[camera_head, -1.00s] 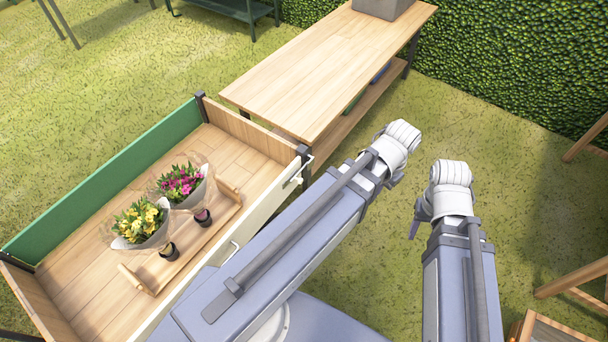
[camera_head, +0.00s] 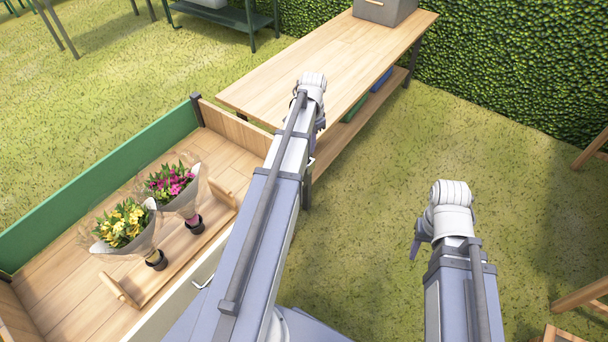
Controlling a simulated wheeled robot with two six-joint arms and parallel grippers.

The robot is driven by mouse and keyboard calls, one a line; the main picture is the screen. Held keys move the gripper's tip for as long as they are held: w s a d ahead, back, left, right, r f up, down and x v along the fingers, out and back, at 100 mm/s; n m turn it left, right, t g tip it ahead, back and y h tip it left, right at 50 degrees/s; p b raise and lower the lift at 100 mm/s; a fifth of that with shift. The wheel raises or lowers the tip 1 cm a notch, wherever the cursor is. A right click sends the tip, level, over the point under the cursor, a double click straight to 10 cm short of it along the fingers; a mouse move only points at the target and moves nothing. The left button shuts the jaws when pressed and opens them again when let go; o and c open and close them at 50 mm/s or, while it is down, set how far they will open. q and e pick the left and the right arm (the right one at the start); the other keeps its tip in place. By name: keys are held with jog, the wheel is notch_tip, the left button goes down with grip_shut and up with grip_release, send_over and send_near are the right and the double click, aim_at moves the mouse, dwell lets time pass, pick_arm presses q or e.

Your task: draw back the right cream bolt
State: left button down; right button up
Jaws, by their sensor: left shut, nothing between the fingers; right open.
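The right cream bolt (camera_head: 310,163) shows as a small pale handle at the right corner of the wooden flower cart, mostly hidden behind my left arm. Another small cream handle (camera_head: 204,283) shows on the cart's cream front board (camera_head: 186,297). My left gripper (camera_head: 318,139) is shut and empty, pointing down close above the right bolt; the wrist hides most of it and I cannot tell whether it touches. My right gripper (camera_head: 415,249) is open and empty, pointing down over the grass, apart from the cart.
Two wrapped bouquets, one yellow (camera_head: 125,226) and one pink (camera_head: 172,187), stand in the cart by a wooden rail (camera_head: 190,254). A long wooden table (camera_head: 345,50) with a grey box (camera_head: 384,10) stands behind. Grass lies clear between my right arm and the table.

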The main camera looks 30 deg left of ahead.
pick_arm(q)
notch_tip(320, 180, down, 11)
jog(key=b, duration=1)
jog(key=shift+r+b, duration=0.15)
jog(key=shift+b, duration=0.2)
jog(key=s+f+b, duration=0.2)
jog(key=s, duration=0.1)
jog(key=shift+a+f, duration=0.1)
jog(key=shift+a, duration=0.3)
jog(key=s, duration=0.4)
jog(key=shift+a, duration=0.15)
jog(key=shift+w, duration=0.1)
